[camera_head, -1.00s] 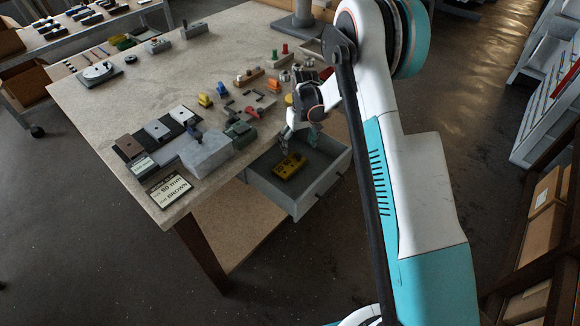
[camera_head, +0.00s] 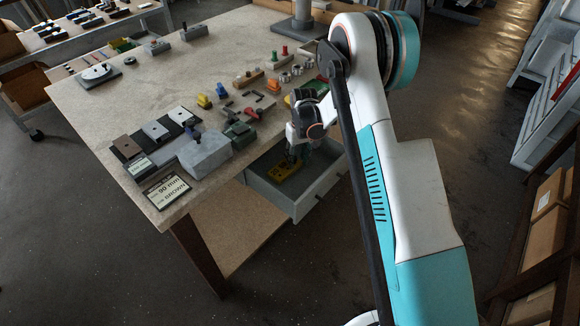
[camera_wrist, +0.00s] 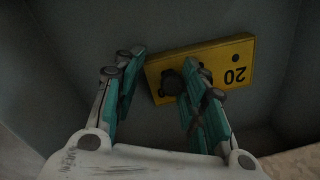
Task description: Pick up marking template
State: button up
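The marking template is a yellow block (camera_head: 286,171) lying in the open grey drawer (camera_head: 313,197). In the wrist view, the yellow block (camera_wrist: 238,66) shows an upside-down "20", a dark hole and a dark round knob (camera_wrist: 172,83). My gripper (camera_head: 296,154) is inside the drawer, above the block. In the wrist view, my gripper (camera_wrist: 160,66) is open, with one teal finger beyond the block's left end and the other across its middle. The knob shows between the fingers. I cannot tell whether the fingers touch the block, which they partly hide.
The drawer walls stand close around my gripper. On the worktop (camera_head: 150,95) above are a grey block (camera_head: 204,153), a label card (camera_head: 167,190), a green part (camera_head: 240,134) and several small coloured parts.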

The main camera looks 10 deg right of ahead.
jog(key=shift+a, duration=0.1)
grip_shut()
dwell(0.3)
